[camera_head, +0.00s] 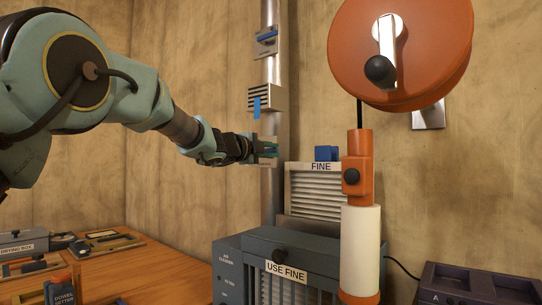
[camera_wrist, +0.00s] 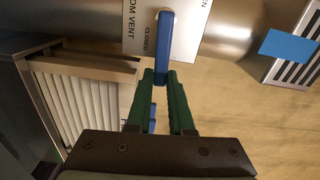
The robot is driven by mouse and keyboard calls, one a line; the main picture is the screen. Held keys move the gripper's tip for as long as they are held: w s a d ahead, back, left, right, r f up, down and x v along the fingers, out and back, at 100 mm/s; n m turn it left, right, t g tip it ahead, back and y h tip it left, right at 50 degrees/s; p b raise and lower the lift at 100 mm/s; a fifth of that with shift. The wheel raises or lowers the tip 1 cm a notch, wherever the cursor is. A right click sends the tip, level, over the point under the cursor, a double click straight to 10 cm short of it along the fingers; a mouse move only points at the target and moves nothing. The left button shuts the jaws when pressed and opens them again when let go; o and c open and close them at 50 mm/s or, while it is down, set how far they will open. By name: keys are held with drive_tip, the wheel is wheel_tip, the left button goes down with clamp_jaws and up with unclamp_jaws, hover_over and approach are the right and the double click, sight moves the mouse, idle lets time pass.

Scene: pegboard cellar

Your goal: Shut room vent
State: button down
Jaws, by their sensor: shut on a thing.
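The room vent plate (camera_wrist: 193,18) is white, partly cut off at the top of the wrist view, with "OM VENT", "CLOSED" and "EN" readable. Its blue lever (camera_wrist: 163,35) lies beside the word CLOSED, its end pointing towards my gripper. My gripper (camera_wrist: 161,77) has green fingers shut on the lever's near end. In the head view my gripper (camera_head: 268,147) is at the metal duct, in front of the small plate (camera_head: 267,163), hiding most of it and the lever.
A louvred vent with a blue tab (camera_head: 257,105) and another blue-handled plate (camera_head: 265,42) sit higher on the duct (camera_head: 270,75). A FINE filter (camera_head: 317,186) stands above the grey USE FINE box (camera_head: 285,270). An orange reel (camera_head: 400,50) hangs at right.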

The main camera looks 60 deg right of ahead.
drive_tip(key=shift+f+m+b, duration=0.3)
drive_tip(key=shift+m, duration=0.1)
drive_tip(key=c, duration=0.8)
unclamp_jaws()
drive_tip(key=a+b, duration=0.2)
drive_tip(key=a, duration=0.8)
drive_tip(key=shift+w+a, duration=0.3)
drive_tip(key=shift+a, duration=0.1)
